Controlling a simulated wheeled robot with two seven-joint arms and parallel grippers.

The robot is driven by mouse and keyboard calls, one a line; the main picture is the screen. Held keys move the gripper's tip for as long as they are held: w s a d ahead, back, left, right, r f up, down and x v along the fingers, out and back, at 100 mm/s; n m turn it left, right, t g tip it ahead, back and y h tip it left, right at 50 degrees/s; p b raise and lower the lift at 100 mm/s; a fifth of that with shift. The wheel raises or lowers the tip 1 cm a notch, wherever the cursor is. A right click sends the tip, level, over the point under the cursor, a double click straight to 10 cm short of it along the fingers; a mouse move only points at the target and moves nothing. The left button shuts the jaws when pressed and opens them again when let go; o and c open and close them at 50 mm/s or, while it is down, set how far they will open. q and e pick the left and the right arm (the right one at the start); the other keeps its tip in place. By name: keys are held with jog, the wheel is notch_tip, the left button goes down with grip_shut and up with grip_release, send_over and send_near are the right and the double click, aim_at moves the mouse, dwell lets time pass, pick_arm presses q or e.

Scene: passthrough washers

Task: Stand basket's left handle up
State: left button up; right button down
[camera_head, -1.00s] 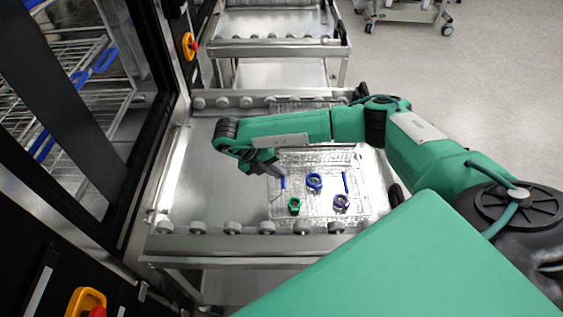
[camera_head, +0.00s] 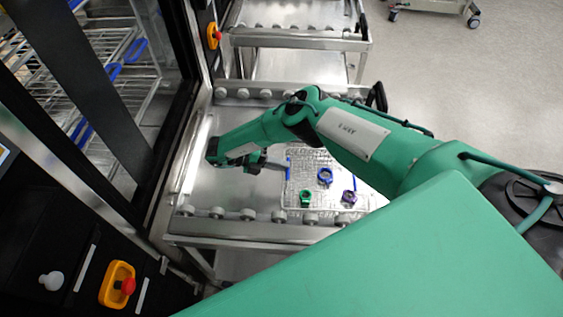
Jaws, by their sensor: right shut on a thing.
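The wire basket (camera_head: 320,205) rests on the steel roller table. Its left handle (camera_head: 289,173) is a short blue bar at the basket's left side. Its right handle (camera_head: 354,183) is a similar blue bar, close to my arm. My right gripper (camera_head: 284,167) comes in from the left of the basket, with its fingers at the left handle. It is shut on that handle; the fingertips are small and partly merge with it. How far the handle is tilted I cannot tell. My left gripper is out of view.
In the basket lie a blue ring-like item (camera_head: 325,176), a green one (camera_head: 305,198) and a purple one (camera_head: 348,198). The roller table (camera_head: 215,187) is bare left of the basket. A washer with a glass door stands at the left.

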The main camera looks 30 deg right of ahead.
jog(key=shift+a+h, duration=0.15)
jog(key=shift+h, duration=0.15)
dwell(0.5)
jog(key=c, duration=1.5)
grip_release()
jog(key=shift+w, duration=0.15)
